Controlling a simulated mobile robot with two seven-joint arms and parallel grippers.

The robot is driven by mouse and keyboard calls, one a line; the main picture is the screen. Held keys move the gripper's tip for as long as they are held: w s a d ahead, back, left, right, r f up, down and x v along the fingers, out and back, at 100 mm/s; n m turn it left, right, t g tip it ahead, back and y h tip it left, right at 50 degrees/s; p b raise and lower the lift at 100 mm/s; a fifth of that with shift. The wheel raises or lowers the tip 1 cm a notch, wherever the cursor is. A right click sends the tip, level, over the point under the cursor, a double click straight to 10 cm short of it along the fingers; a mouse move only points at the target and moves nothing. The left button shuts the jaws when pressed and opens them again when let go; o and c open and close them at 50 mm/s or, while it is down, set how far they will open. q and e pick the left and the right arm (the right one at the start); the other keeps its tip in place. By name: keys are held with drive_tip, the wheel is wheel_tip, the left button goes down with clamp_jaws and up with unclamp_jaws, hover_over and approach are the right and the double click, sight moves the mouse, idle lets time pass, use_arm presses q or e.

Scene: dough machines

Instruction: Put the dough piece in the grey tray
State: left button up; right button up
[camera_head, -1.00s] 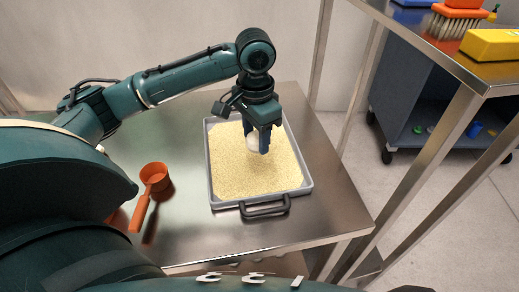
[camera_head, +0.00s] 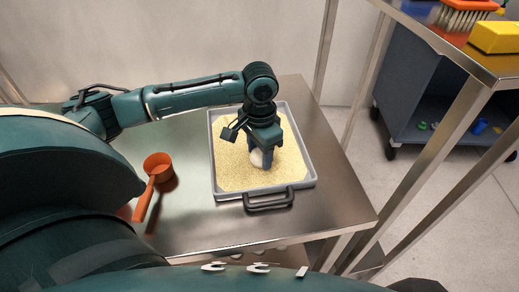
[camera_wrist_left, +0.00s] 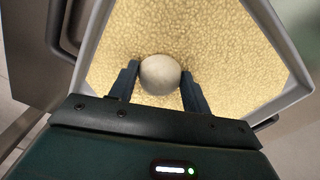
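The dough piece (camera_head: 257,158) is a pale round ball between the fingers of my left gripper (camera_head: 262,162). In the left wrist view the dough piece (camera_wrist_left: 160,75) sits between the two fingertips of the gripper (camera_wrist_left: 160,80), which look to touch its sides. The grey tray (camera_head: 213,165) is on the metal table, with a grainy yellow layer in it. The gripper points down inside the tray's outline, low over this layer. I cannot tell whether the dough touches the layer. My right gripper is not in view.
An orange scoop (camera_head: 157,168) lies on the metal table (camera_head: 200,230) left of the tray. The tray's dark handle (camera_head: 268,199) faces the near side. A shelf at the right holds a brush (camera_head: 465,16) and a yellow block (camera_head: 497,37).

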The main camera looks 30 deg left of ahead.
use_arm(q)
drive_tip(key=o, duration=0.4)
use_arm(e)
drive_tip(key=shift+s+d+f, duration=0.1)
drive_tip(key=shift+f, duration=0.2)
use_arm(q)
drive_tip(key=shift+r, duration=0.1)
drive_tip(key=shift+r+p, duration=0.4)
drive_tip(key=shift+r, duration=5.65)
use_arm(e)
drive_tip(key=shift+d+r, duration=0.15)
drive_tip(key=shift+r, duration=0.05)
use_arm(q)
drive_tip(key=shift+f, duration=0.1)
